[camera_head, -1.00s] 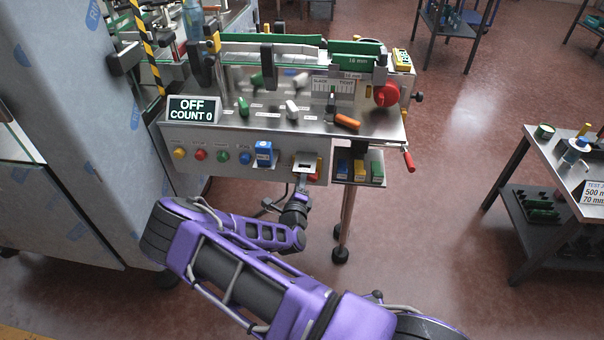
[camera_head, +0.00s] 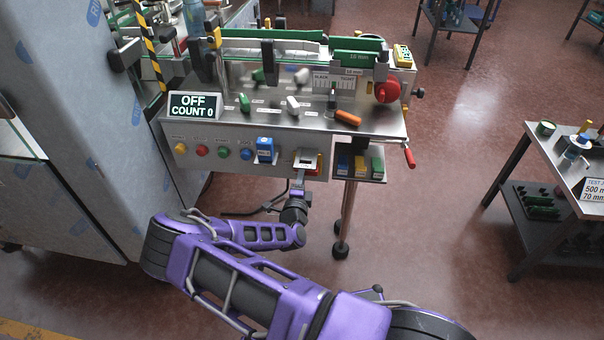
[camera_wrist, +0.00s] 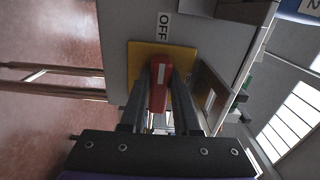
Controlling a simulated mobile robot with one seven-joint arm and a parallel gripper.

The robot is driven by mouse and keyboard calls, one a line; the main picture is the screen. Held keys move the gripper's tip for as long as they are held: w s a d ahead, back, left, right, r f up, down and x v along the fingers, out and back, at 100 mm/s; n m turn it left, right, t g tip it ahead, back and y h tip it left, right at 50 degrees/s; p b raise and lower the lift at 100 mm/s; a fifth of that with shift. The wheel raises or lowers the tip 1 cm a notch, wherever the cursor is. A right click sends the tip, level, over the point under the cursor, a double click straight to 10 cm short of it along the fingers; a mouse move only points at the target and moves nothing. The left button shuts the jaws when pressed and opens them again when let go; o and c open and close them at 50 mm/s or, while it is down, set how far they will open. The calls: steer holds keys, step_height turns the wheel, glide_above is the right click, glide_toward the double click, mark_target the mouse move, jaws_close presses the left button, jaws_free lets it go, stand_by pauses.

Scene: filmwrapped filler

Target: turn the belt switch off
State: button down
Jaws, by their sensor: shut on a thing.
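The belt switch has a red handle (camera_wrist: 159,84) on a yellow plate (camera_wrist: 139,58), which is fixed to the machine's grey front panel. A white OFF label (camera_wrist: 164,27) is on the panel beyond the plate. The white line on the handle points roughly towards that label. My gripper (camera_wrist: 160,98) is shut on the red handle, one finger on each side. In the head view my gripper (camera_head: 299,184) is at the lower right of the front panel, and it mostly hides the switch. The display (camera_head: 195,106) reads OFF, COUNT 0.
Yellow, red, green and blue buttons (camera_head: 202,151) and a blue block (camera_head: 265,150) are left of the switch. A shelf with small coloured blocks (camera_head: 360,166) is close on its right. A red-handled crank (camera_head: 409,158) sticks out further right. The floor in front is open.

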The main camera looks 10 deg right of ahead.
steer(key=shift+d, duration=0.1)
steer(key=c, duration=0.6)
jaws_free()
steer(key=shift+c, duration=0.2)
steer(key=v, duration=1.7)
steer(key=shift+s, duration=0.25)
steer(key=shift+r, duration=0.1)
